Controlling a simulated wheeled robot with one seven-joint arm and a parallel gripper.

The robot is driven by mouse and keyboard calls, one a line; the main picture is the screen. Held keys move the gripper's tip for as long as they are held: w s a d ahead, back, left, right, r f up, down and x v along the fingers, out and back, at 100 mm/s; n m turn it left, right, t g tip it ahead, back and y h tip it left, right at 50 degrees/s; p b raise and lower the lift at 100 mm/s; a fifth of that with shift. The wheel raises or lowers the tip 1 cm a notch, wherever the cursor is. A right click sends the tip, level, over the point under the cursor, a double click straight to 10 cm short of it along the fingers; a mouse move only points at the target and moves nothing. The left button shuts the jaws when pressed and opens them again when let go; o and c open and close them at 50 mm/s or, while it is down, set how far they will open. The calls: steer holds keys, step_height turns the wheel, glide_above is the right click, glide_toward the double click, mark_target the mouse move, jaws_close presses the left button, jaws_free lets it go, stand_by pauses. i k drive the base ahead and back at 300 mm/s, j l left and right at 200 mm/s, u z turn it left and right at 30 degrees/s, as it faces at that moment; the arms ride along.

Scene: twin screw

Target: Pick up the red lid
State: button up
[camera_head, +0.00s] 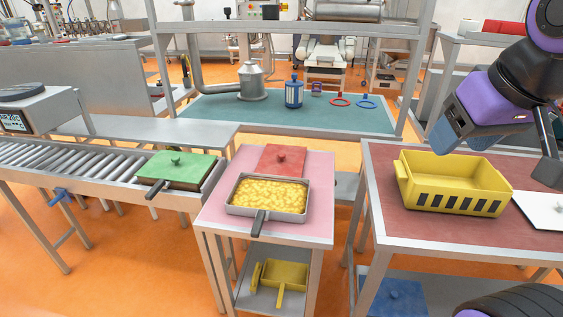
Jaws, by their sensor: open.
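The red lid (296,164) is a flat square with a small knob. It lies on the pink-topped table (222,189) at the centre, just behind a square pan (236,211) filled with yellow food. The pan hides the lid's front edge. My gripper (466,140) is at the upper right, raised near the yellow basket and well to the right of the lid. It looks open and empty, and it does not touch the lid.
A pan with a green lid (185,167) sits at the end of the roller conveyor (70,162) on the left. A yellow basket (455,180) stands on the red-topped table (388,222) at right. A gap separates this table from the pink one. A blue lid (398,299) lies below.

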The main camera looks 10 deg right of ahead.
mark_target(285, 160)
steer(key=i+j+z, duration=0.1)
steer(key=i+j, duration=0.15)
steer(key=i+j+z, duration=0.1)
steer(key=i+j, duration=0.2)
steer(key=j, duration=0.15)
steer(key=i+j+z, duration=0.1)
steer(key=i+j, duration=0.15)
steer(key=k+j, duration=0.05)
steer(key=j, duration=0.05)
